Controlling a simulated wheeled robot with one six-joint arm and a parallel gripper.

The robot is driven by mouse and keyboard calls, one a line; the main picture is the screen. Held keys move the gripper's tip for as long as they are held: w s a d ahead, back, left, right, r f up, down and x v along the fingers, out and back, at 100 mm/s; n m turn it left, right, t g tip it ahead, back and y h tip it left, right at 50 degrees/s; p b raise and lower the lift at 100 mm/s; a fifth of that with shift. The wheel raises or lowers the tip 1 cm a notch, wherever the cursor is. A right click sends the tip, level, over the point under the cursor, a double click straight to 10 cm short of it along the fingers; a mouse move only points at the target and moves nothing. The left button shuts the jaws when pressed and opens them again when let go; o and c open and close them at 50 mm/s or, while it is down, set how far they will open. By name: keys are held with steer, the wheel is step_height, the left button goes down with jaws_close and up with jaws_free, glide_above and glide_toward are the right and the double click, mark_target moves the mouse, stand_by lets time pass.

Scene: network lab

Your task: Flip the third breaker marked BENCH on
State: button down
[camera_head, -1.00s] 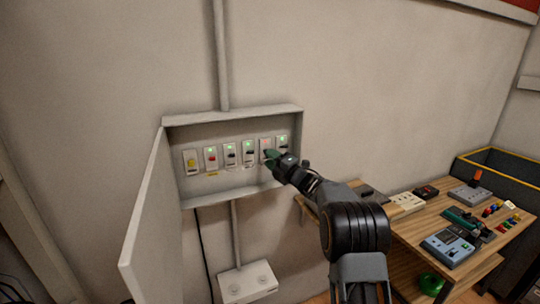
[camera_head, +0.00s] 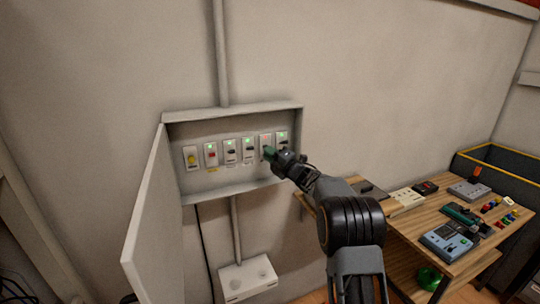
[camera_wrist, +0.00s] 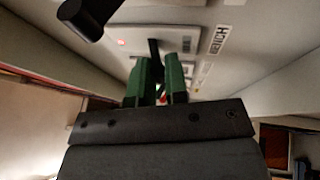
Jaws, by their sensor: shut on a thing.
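The open breaker box (camera_head: 232,195) on the wall holds a row of several breakers. My gripper (camera_head: 270,153) is at the fifth breaker (camera_head: 265,139) from the left, whose light looks reddish. In the wrist view my gripper's green fingers (camera_wrist: 158,70) are shut on a black breaker lever (camera_wrist: 154,47). A red light (camera_wrist: 121,42) glows beside the lever. A label reading BENCH (camera_wrist: 219,40) is to the right of it. The fingers hide the lower part of the lever.
The box door (camera_head: 150,215) hangs open on the left. The other breakers, including a sixth (camera_head: 282,137) close on the right, show mostly green lights. A wooden bench (camera_head: 400,228) with devices stands at the right. A socket box (camera_head: 248,279) is below.

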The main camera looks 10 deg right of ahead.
steer(key=r+m+g+h+p, duration=0.1)
steer(key=p, duration=0.3)
steer(key=shift+s+r+g, duration=0.1)
steer(key=shift+r+g, duration=0.05)
steer(key=shift+g, duration=0.15)
steer(key=shift+r+m+g+h+p, duration=0.3)
steer(key=shift+g+h+p, duration=0.3)
steer(key=shift+p, duration=0.6)
steer(key=shift+r+m+g+h+p, duration=0.15)
steer(key=shift+m+g+h+p, duration=0.3)
steer(key=shift+g, duration=0.55)
steer(key=shift+w+r+m+g+h, duration=0.1)
steer(key=shift+r+m+g+h, duration=0.25)
steer(key=shift+g, duration=0.45)
steer(key=shift+w+r+m+g+h, duration=0.1)
steer(key=shift+g+h, duration=0.3)
steer(key=shift+g, duration=0.4)
steer(key=c, duration=1.2)
jaws_free()
steer(key=shift+r, duration=0.15)
steer(key=shift+o, duration=0.3)
steer(key=shift+r, duration=0.1)
steer(key=shift+r, duration=0.2)
